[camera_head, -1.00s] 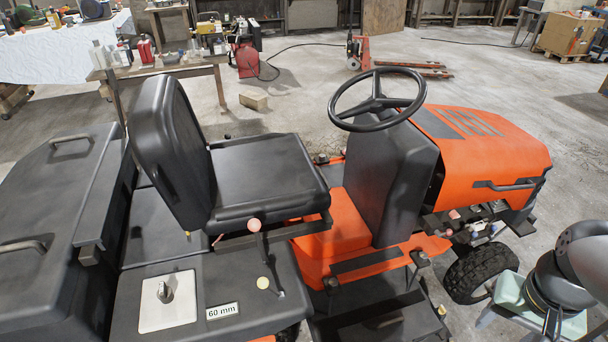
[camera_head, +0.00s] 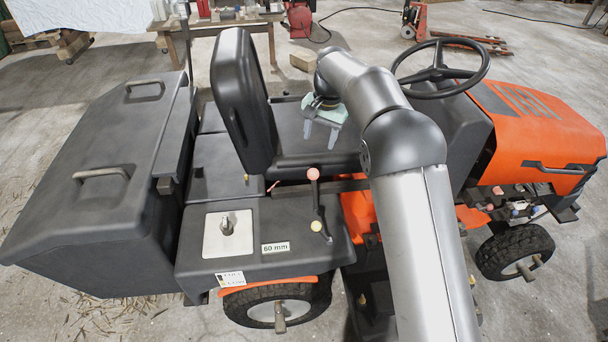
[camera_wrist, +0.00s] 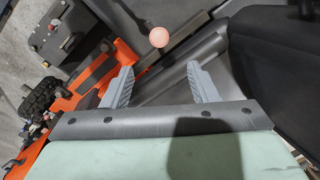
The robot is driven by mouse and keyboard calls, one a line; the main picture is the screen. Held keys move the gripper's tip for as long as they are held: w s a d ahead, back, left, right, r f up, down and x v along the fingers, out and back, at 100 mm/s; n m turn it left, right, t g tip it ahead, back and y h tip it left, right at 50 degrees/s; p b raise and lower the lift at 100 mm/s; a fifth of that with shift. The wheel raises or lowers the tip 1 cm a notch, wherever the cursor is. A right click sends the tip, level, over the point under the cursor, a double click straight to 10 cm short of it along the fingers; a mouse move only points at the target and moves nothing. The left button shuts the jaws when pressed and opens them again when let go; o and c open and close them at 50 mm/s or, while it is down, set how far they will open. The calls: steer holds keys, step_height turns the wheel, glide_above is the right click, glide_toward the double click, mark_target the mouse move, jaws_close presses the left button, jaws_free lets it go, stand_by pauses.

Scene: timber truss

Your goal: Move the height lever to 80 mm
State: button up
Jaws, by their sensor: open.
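A lever with a pink round knob (camera_head: 313,174) stands beside the seat on the dark side deck of the orange mower. A small yellow knob (camera_head: 317,227) is low beside it; I cannot tell which one is the height lever. A label reading "60 mm" (camera_head: 275,247) is to their left. My gripper (camera_head: 322,133) hangs above the seat, behind the pink knob in the picture, fingers down, open and empty. In the wrist view the pink knob (camera_wrist: 159,37) shows beyond the gap between the two grey fingers (camera_wrist: 160,86), apart from them.
The black seat (camera_head: 240,100) is left of and below my gripper. The steering wheel (camera_head: 440,65) is to the right. A pale plate with a metal knob (camera_head: 228,233) lies left of the label. A large dark box with handles (camera_head: 95,200) fills the left.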

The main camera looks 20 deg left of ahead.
mark_target(314, 170)
steer(key=f, duration=0.5)
steer(key=a+f+p, duration=0.1)
steer(key=f, duration=0.4)
steer(key=f+p, duration=0.1)
steer(key=f, duration=0.4)
steer(key=shift+w+a+f, duration=0.1)
steer(key=shift+a+f, duration=0.3)
